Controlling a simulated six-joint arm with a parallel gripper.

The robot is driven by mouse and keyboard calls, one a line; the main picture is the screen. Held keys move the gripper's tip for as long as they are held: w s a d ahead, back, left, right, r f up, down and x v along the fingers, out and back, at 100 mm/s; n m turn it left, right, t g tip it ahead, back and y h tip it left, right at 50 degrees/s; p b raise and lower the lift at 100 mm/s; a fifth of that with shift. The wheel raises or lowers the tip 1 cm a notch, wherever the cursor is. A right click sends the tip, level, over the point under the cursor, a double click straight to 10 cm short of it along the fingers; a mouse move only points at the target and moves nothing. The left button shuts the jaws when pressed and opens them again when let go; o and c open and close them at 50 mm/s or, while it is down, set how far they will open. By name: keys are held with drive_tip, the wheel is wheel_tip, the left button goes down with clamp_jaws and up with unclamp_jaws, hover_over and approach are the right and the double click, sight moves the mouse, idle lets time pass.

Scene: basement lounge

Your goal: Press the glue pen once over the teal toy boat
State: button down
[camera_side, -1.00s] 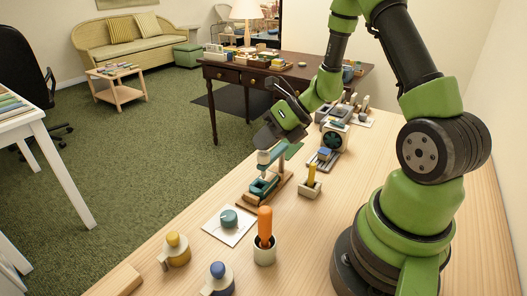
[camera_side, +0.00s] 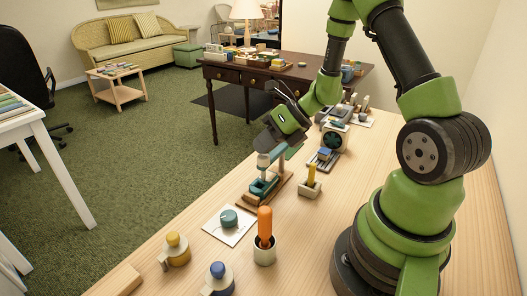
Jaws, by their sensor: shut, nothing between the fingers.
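The teal toy boat (camera_side: 262,187) sits low in a small wooden-based stand (camera_side: 280,190) near the table's far left edge. A pale, teal-topped glue pen (camera_side: 262,163) hangs over the boat on the stand's arm. My gripper (camera_side: 268,143) is shut and empty, pointing down at the top of the pen's arm. It overlaps the arm in the side view, and I cannot tell for sure whether they touch. The gripper hides part of the arm, and the pen's tip is too small to make out against the boat.
A teal knob on a white plate (camera_side: 241,238), an orange-handled tool in a cup (camera_side: 264,249), and yellow (camera_side: 175,250) and blue (camera_side: 218,278) knobbed items stand nearer. A yellow stick in a holder (camera_side: 310,182) and a blue-topped device (camera_side: 324,156) stand to the right.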

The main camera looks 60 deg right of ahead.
drive_tip(key=shift+r, duration=1.25)
drive_tip(key=shift+r, duration=2.5)
drive_tip(key=s+a+r+n+g, duration=0.2)
drive_tip(key=s+a+r+n, duration=0.55)
drive_tip(key=n, duration=0.75)
drive_tip(key=s+a+r+n+t+h, duration=0.1)
drive_tip(key=s+n, duration=0.3)
drive_tip(key=n, duration=0.5)
drive_tip(key=s+a+r+n+h, duration=0.2)
drive_tip(key=s+r+n, duration=0.1)
drive_tip(key=n, duration=0.6)
drive_tip(key=shift+s+a+r+n+t, duration=0.15)
drive_tip(key=shift+s+r+n+t, duration=0.25)
drive_tip(key=shift+r, duration=0.15)
